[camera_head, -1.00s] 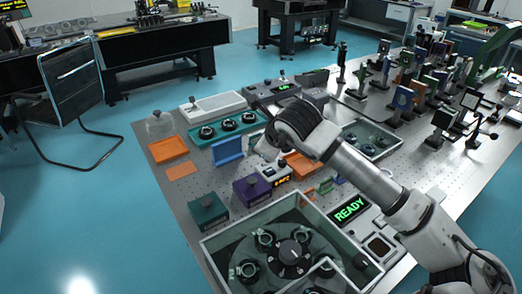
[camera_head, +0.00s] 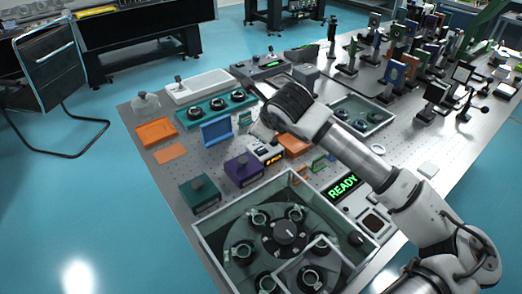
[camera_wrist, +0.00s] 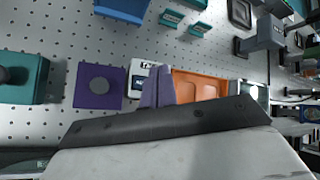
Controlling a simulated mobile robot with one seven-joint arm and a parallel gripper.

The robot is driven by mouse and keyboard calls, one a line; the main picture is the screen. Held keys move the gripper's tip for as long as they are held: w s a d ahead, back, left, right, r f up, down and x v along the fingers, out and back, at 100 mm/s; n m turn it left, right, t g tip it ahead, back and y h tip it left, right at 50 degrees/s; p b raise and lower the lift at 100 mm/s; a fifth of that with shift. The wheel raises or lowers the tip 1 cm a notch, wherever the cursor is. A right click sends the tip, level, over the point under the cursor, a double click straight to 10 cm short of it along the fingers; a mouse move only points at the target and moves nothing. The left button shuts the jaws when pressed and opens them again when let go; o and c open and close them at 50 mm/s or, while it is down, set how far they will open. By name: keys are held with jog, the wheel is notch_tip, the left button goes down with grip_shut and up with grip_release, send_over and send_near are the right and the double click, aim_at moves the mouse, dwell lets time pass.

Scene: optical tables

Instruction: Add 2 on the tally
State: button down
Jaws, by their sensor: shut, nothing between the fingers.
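In the wrist view the white tally (camera_wrist: 139,80) is partly hidden behind my finger. My gripper (camera_head: 260,132) is shut and empty, close to the back of the tally. In the wrist view my gripper's fingers (camera_wrist: 158,88) overlap the tally's right side. I cannot tell whether they touch it.
The purple box (camera_head: 243,169) and a teal box (camera_head: 200,194) stand left of the tally. A blue holder (camera_head: 216,132) is behind, and the orange tray (camera_head: 297,146) is at right. A READY display (camera_head: 343,187) and a clear-walled carousel case (camera_head: 216,254) are in front.

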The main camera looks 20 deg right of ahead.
jog(key=b, duration=0.2)
send_over(263, 152)
notch_tip(263, 152, down, 5)
jog(key=shift+a+r, duration=0.1)
jog(key=shift+r, duration=0.05)
jog(key=shift+f+b, duration=0.65)
jog(key=shift+b, duration=0.45)
jog(key=shift+f, duration=0.15)
dwell(0.8)
jog(key=shift+f+b, duration=0.3)
jog(key=shift+b, duration=0.6)
jog(key=shift+f+b, duration=0.45)
jog(key=shift+b, duration=0.45)
jog(key=shift+r, duration=0.1)
dwell(0.5)
jog(key=shift+r, duration=0.75)
jog(key=shift+r+p, duration=0.6)
jog(key=shift+r, duration=1.95)
